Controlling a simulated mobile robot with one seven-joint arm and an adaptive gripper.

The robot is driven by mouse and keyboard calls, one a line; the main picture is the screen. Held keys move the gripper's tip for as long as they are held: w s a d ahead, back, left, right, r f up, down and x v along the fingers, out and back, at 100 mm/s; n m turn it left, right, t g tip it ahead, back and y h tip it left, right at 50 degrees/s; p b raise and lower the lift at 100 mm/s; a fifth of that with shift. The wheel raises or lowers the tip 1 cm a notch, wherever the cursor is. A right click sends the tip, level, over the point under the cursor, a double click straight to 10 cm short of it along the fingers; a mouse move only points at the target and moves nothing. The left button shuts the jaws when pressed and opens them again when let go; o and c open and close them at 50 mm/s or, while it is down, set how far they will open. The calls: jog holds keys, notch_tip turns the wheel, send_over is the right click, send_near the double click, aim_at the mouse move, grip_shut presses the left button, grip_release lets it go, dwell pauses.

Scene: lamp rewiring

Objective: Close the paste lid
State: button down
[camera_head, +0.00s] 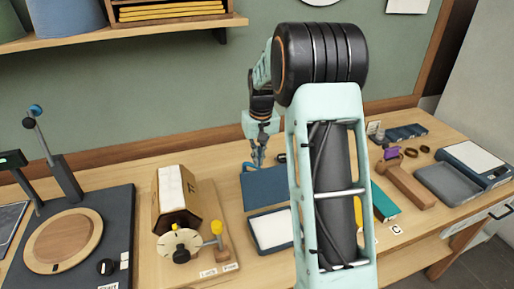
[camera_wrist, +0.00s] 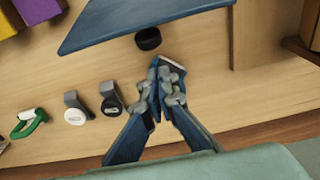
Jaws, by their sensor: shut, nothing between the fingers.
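The paste box (camera_head: 251,235) is a blue tray with a white filling, on the table in the head view. Its blue lid (camera_head: 264,186) stands raised at the back edge, so the box is open. My gripper (camera_head: 258,163) is shut and empty, pointing down just behind the lid's upper edge. In the wrist view my gripper (camera_wrist: 164,62) has its fingertips together. A blue panel (camera_wrist: 125,22), which looks like the lid, lies ahead of the fingertips. I cannot tell whether they touch it. My arm hides the area right of the box.
A small black round piece (camera_wrist: 148,39) shows by the fingertips. Several clips and a green clamp (camera_wrist: 30,123) lie to the left in the wrist view. A wooden winding stand (camera_head: 178,205) is left of the box. A teal box (camera_head: 383,203) is to the right.

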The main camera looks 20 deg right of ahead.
jog(key=shift+s+r, duration=0.2)
jog(key=shift+s, duration=0.45)
jog(key=shift+s+r, duration=0.15)
jog(key=shift+s, duration=0.5)
